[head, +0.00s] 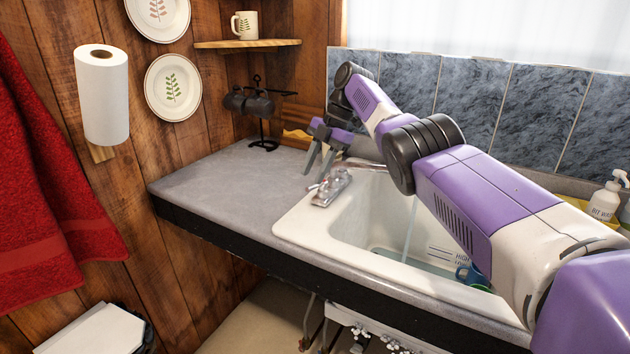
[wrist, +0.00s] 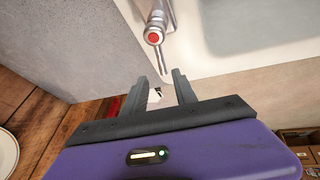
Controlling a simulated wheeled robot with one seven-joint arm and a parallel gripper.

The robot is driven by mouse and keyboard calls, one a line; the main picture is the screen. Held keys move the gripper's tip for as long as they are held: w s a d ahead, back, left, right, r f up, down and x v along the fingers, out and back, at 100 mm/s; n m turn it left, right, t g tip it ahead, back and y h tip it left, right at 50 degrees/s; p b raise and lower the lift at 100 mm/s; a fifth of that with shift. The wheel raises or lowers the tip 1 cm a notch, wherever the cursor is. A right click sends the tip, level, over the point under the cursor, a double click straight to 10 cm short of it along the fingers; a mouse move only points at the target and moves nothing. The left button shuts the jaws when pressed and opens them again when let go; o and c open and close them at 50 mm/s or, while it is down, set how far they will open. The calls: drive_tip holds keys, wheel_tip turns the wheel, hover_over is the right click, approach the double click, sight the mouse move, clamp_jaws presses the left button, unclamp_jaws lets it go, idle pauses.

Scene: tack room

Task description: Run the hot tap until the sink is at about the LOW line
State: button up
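The white sink (head: 300,222) is set in the grey counter. A thin stream of water (head: 409,232) falls into it, and shallow water (head: 400,258) covers the bottom. Level marks with HIGH and a lower word (head: 461,258) are on the inner wall; the water surface looks close to the lower mark, but my arm hides part. The metal tap (head: 331,187) stands at the sink's left rim. In the wrist view its handle end has a red dot (wrist: 154,38).
A blue and green item (head: 470,276) sits in the sink, partly behind my arm. A white pump bottle (head: 607,198) stands at the right. A black mug rack (head: 262,122) is on the back left counter. The left counter (head: 225,183) is clear.

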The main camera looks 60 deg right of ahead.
sight(315, 186)
wheel_tip(315, 186, up, 17)
drive_tip(key=p, duration=1.1)
drive_tip(key=shift+f, duration=0.2)
drive_tip(key=shift+f, duration=0.1)
